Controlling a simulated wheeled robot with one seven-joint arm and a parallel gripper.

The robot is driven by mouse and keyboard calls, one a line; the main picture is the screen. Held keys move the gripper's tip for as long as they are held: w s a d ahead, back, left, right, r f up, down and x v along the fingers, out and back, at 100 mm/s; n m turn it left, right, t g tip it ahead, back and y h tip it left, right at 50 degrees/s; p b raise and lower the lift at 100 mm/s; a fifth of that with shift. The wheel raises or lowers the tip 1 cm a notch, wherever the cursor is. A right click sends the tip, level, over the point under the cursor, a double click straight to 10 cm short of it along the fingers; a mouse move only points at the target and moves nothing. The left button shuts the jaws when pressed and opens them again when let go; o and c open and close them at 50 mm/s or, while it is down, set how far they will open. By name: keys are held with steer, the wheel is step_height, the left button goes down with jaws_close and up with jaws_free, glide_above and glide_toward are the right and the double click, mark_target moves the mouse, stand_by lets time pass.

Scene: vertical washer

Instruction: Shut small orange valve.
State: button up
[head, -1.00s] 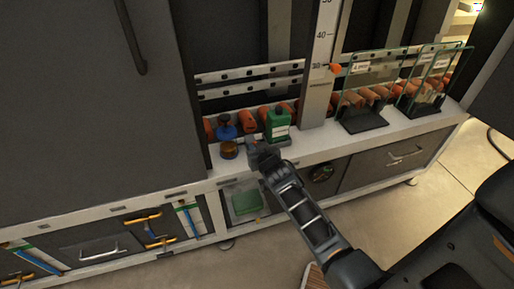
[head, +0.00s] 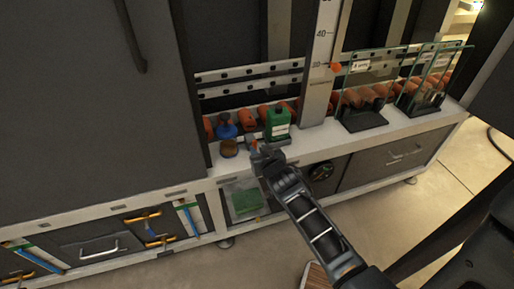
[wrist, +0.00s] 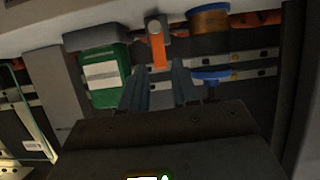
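The small orange valve shows in the wrist view as an orange lever (wrist: 158,50) on a grey round fitting on the white ledge. In the head view only a small orange part (head: 252,143) shows, just left of my gripper. My gripper (head: 263,153) is at the front of the ledge. In the wrist view its two fingers (wrist: 160,72) are apart, with the free end of the orange lever between or just beyond the tips. I cannot tell whether they touch it. Nothing is held.
A green container (head: 278,123) with a white label stands close right of the valve. A blue-topped fitting (head: 226,128) and an amber-brown jar (head: 229,149) stand close left. Glass panels (head: 365,85) stand further right. Drawers lie below the ledge (head: 325,145).

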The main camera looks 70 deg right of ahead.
steer(key=shift+v, duration=1.95)
